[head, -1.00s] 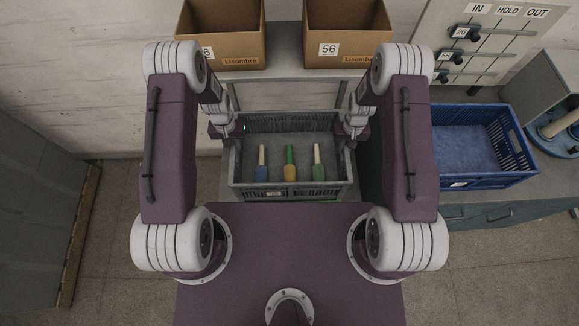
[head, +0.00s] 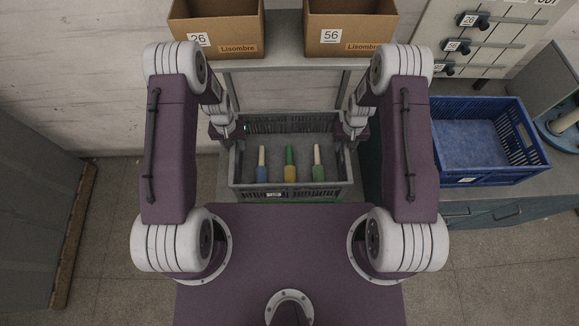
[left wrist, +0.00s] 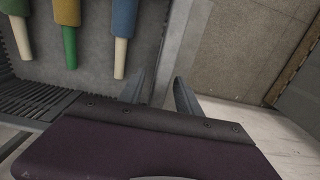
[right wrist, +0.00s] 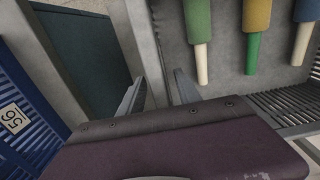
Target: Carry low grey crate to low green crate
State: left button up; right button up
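The low grey crate (head: 290,189) is in front of me between my two arms, with three spindle-like pieces lying in it: blue (head: 261,172), yellow with a green tip (head: 290,172) and green (head: 318,172). My left gripper (left wrist: 163,95) has its fingers on either side of the crate's left wall. My right gripper (right wrist: 158,92) has its fingers on either side of the right wall. The crate looks level. A thin green strip (head: 325,202) shows below its front edge, perhaps part of the low green crate; the rest is hidden.
A grey-topped table (head: 285,72) with two cardboard boxes (head: 215,30) (head: 350,30) stands behind. A blue crate (head: 480,145) sits on a bench at right. A marked board (head: 485,40) is at the upper right. A grey cabinet (head: 35,190) stands left, with clear floor beside it.

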pick_arm(q)
jog(key=shift+r, duration=0.1)
jog(key=shift+r, duration=0.2)
pick_arm(e)
jog(key=shift+r, duration=0.4)
pick_arm(q)
notch_tip(320, 180, up, 12)
jog(key=shift+f, duration=0.25)
pick_arm(e)
notch_tip(320, 180, up, 11)
jog(key=shift+r, duration=0.15)
